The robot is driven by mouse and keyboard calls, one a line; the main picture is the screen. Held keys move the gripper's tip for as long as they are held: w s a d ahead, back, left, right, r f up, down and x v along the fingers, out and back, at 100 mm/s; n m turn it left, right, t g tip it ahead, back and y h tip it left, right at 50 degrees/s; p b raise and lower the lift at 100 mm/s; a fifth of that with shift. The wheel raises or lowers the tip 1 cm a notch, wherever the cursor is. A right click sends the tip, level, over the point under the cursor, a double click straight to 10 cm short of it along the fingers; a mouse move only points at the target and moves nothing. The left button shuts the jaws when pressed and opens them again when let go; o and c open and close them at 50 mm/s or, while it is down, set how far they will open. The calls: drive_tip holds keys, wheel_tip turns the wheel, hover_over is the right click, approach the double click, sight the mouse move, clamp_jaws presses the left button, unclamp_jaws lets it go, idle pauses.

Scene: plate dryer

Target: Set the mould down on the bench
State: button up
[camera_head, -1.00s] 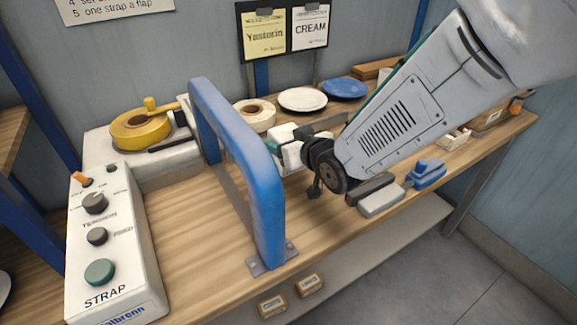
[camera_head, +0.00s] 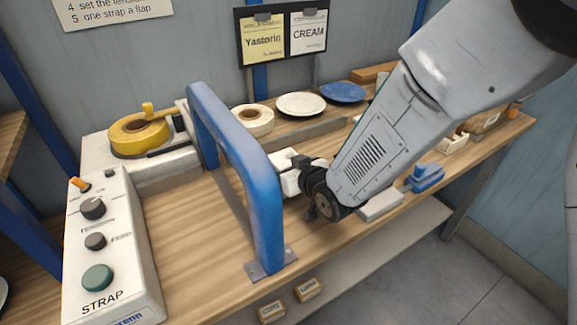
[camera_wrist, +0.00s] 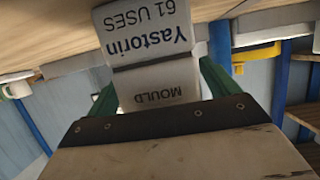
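The mould is a pale block lettered "Yastorin 61 USES" and "MOULD" (camera_wrist: 152,85) in the wrist view. My gripper (camera_wrist: 160,70) is shut on it, with a green finger along each side. The lettering appears upside down there. In the head view the mould (camera_head: 289,181) is partly hidden by the blue arch and my wrist. My gripper (camera_head: 303,178) is just right of the arch, low over the wooden bench (camera_head: 190,225). I cannot tell whether the mould touches the bench.
The blue arch (camera_head: 262,195) stands close to the mould. The STRAP control box (camera_head: 105,250) and yellow tape roll (camera_head: 138,133) are left. A pale block (camera_head: 381,207) and blue object (camera_head: 427,178) lie right; plates (camera_head: 300,104) are behind. Bare bench lies left of the arch.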

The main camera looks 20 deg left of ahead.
drive_tip(key=shift+r, duration=0.2)
drive_tip(key=v, duration=1.2)
drive_tip(key=d+r+m+g+h, duration=0.1)
drive_tip(key=d+r+m+h, duration=0.25)
drive_tip(key=d, duration=0.75)
drive_tip(key=d+r+m+h, duration=0.25)
drive_tip(key=d+h, duration=0.25)
drive_tip(key=d, duration=0.6)
drive_tip(key=s+d+r+m+g+h, duration=0.1)
drive_tip(key=s+d+r+m+g, duration=0.1)
drive_tip(key=s+d, duration=0.5)
drive_tip(key=s+d+r+m+g+h, duration=0.1)
drive_tip(key=s+d+r+m+g, duration=0.1)
drive_tip(key=s+d+r+g, duration=0.2)
drive_tip(key=s+d, duration=0.3)
drive_tip(key=s, duration=0.5)
drive_tip(key=shift+d+g, duration=0.35)
drive_tip(key=shift+g, duration=0.05)
